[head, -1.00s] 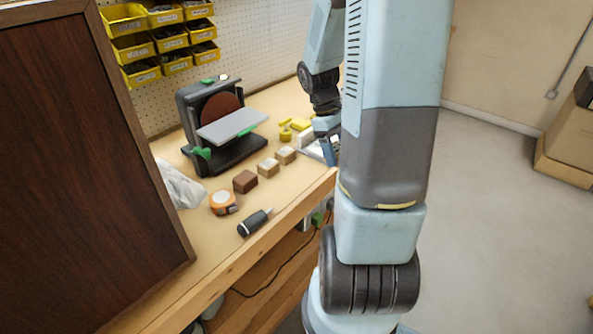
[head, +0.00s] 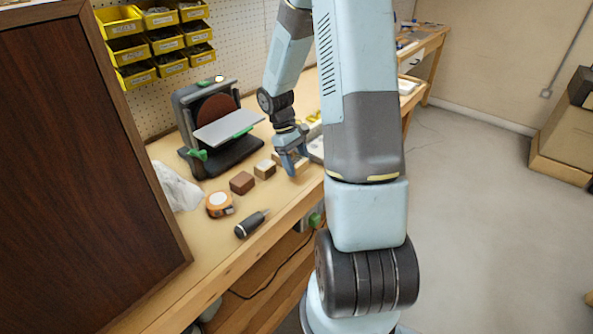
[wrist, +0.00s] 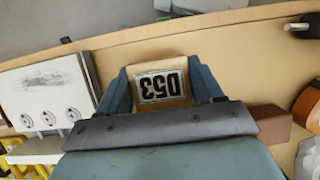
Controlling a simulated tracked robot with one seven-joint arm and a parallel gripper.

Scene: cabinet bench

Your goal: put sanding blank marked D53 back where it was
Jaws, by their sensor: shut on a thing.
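The sanding blank marked D53 (wrist: 163,86) is a small pale wooden block with a black-and-white label, which reads upside down in the wrist view. My gripper (wrist: 164,92) is shut on it, a finger on each side. In the head view my gripper (head: 294,168) is low over the bench near its front edge, right of a pale block (head: 265,170) and a dark brown block (head: 242,183). The fingers largely hide the held blank there. I cannot tell whether it touches the bench.
A disc sander (head: 215,130) stands behind the blocks. An orange tape measure (head: 219,204) and a black-handled tool (head: 250,225) lie to the left. A pale plate with several screws (wrist: 45,92) is beside my gripper in the wrist view. A dark panel (head: 85,170) blocks the left.

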